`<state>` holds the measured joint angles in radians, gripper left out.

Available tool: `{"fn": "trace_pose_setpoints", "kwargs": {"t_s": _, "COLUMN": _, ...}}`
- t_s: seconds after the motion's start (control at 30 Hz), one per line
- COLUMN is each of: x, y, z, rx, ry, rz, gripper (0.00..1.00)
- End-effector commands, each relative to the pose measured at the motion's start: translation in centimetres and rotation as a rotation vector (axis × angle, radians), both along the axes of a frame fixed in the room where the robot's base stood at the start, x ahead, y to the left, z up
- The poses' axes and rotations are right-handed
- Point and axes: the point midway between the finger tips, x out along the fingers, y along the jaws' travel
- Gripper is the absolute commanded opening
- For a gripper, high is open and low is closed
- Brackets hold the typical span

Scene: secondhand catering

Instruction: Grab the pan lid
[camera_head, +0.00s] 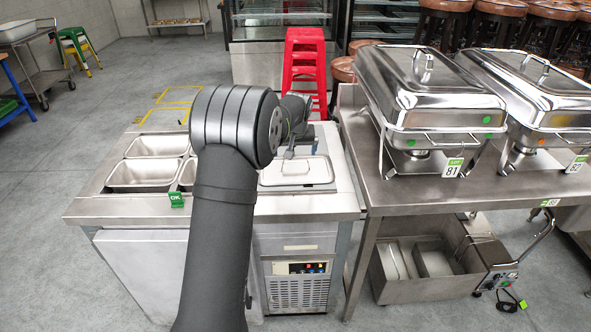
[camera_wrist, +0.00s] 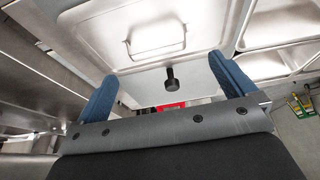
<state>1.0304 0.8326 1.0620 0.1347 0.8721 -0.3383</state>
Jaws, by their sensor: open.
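The pan lid (camera_head: 297,178) is a flat silver rectangle with a thin wire handle, lying over the right-hand well of the steel counter. In the wrist view the lid (camera_wrist: 95,32) fills the upper middle, with its handle (camera_wrist: 156,50) raised across it. My gripper (camera_wrist: 163,82) is open, its two blue fingers apart with nothing held between them. In the wrist view the handle shows beyond the fingers, towards the top of the picture. In the head view my gripper is at the lid's far side, partly hidden by my arm. I cannot tell its exact height above the lid.
Open steel pans (camera_head: 158,146) sit in the counter to the left, beside a green tag (camera_head: 177,200). A steel table (camera_head: 400,196) with chafing dishes (camera_head: 432,88) stands close on the right. Red stools (camera_head: 305,60) stand behind. A small dark knob-like item (camera_wrist: 172,78) shows between the fingers.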

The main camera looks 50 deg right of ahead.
Motion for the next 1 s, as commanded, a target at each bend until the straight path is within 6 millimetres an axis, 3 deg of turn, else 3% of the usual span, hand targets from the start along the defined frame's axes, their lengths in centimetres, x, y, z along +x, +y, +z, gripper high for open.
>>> {"fn": "trace_pose_setpoints", "kwargs": {"t_s": 0.27, "x": 0.5, "y": -0.7, "z": -1.8, "rx": 0.001, "ry": 0.001, "rz": 0.0, "gripper": 1.0}}
{"fn": "trace_pose_setpoints", "kwargs": {"t_s": 0.53, "x": 1.4, "y": -1.9, "z": -5.1, "rx": 0.001, "ry": 0.001, "rz": 0.0, "gripper": 1.0}}
{"fn": "trace_pose_setpoints", "kwargs": {"t_s": 0.87, "x": 1.6, "y": -2.1, "z": -5.6, "rx": -0.001, "ry": -0.001, "rz": 0.0, "gripper": 1.0}}
{"fn": "trace_pose_setpoints", "kwargs": {"t_s": 1.0, "x": 1.6, "y": -2.1, "z": -5.6, "rx": 0.0, "ry": 0.0, "rz": 0.0, "gripper": 0.72}}
